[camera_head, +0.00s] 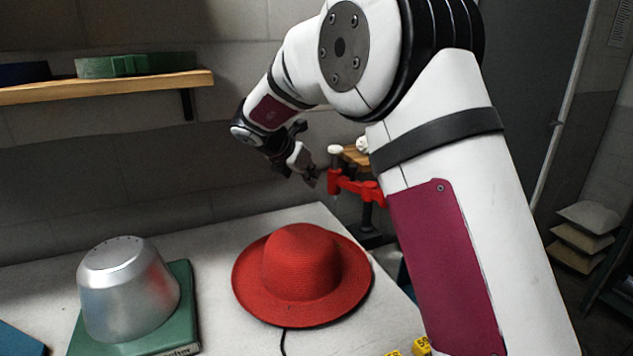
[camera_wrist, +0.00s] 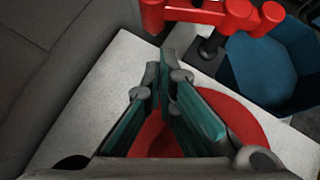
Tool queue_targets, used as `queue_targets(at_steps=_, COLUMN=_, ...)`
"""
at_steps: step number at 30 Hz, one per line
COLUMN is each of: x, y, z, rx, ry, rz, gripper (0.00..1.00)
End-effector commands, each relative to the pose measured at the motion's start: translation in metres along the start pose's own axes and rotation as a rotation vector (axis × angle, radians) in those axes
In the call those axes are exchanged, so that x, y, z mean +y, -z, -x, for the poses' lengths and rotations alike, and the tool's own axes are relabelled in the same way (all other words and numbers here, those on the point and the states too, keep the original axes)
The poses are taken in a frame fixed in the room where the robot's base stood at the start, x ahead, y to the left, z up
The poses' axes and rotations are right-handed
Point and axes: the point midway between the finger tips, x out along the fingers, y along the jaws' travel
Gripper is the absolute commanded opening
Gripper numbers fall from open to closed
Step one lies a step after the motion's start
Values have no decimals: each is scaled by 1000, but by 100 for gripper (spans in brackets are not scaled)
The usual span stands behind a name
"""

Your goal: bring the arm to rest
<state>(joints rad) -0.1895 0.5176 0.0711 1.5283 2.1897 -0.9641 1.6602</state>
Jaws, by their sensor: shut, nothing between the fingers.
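My gripper (camera_head: 313,180) hangs above the back of the table, behind and above the red hat, pointing down and to the right. It is shut with nothing in it. In the wrist view the two fingers of my gripper (camera_wrist: 166,65) meet at the tips. The red hat (camera_head: 300,262) lies brim down on the white table (camera_head: 222,232). It also shows behind the fingers in the wrist view (camera_wrist: 238,118), partly hidden by them. My gripper is apart from the hat.
A red press frame (camera_head: 354,186) stands close right of my gripper. A blue bin (camera_wrist: 270,68) is beyond the table edge. A wooden shelf (camera_head: 100,90) is on the wall.

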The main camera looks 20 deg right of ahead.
Motion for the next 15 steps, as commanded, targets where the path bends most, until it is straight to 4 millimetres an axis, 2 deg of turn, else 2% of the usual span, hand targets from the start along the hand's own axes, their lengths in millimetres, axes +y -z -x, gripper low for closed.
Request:
queue_targets(at_steps=1, x=2, y=0, z=11, rx=-1, ry=-5, rz=0, gripper=0)
queue_targets(at_steps=4, x=3, y=0, z=25, rx=-1, ry=-5, rz=1, gripper=0)
queue_targets(at_steps=10, x=4, y=-2, z=41, rx=-5, ry=-8, rz=5, gripper=0)
queue_targets(at_steps=13, x=4, y=-18, z=51, rx=-46, ry=-48, rz=54, gripper=0)
queue_targets(at_steps=15, x=4, y=-40, z=65, rx=-111, ry=-108, rz=136, gripper=0)
